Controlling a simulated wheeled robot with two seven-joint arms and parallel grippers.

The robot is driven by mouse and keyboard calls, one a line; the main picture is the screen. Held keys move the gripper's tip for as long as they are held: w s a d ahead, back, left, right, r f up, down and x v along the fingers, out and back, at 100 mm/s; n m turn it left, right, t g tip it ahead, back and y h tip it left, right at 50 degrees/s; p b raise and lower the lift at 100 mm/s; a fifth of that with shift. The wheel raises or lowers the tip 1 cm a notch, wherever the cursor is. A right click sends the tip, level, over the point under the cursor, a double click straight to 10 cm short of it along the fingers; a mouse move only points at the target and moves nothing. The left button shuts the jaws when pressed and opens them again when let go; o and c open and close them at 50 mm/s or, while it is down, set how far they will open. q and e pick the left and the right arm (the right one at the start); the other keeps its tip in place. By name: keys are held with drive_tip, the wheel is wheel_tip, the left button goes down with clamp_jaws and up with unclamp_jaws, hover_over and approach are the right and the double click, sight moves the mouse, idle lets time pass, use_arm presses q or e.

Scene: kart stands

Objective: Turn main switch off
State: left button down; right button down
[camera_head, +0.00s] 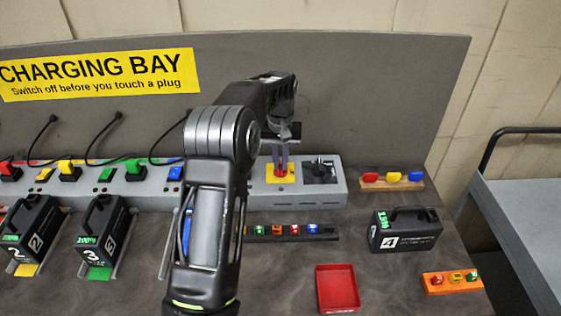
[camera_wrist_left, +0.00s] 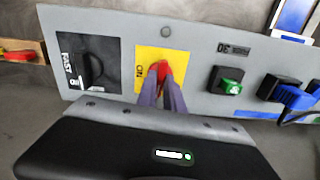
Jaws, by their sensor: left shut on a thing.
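The main switch is a red handle (camera_wrist_left: 162,70) on a yellow plate (camera_wrist_left: 149,58) marked ON, on the grey charging panel. In the head view the yellow plate (camera_head: 270,178) is at the panel's right part. My left gripper (camera_head: 280,170) reaches down to it, its fingers shut on the red handle. In the left wrist view the two purple-grey fingers (camera_wrist_left: 162,88) close around the handle and hide part of it. My right gripper is not in view.
A black rotary knob (camera_head: 319,170) sits right of the switch. Coloured plugs, including a green one (camera_head: 133,167), line the panel to the left. A black battery pack marked 4 (camera_head: 403,230) and an empty red tray (camera_head: 337,288) stand in front.

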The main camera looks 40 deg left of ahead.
sight(281, 164)
use_arm(q)
drive_tip(key=shift+n, duration=0.6)
drive_tip(key=c, duration=1.5)
unclamp_jaws()
drive_tip(key=shift+o, duration=0.2)
wheel_tip(281, 164, up, 8)
drive_tip(key=shift+f, duration=0.1)
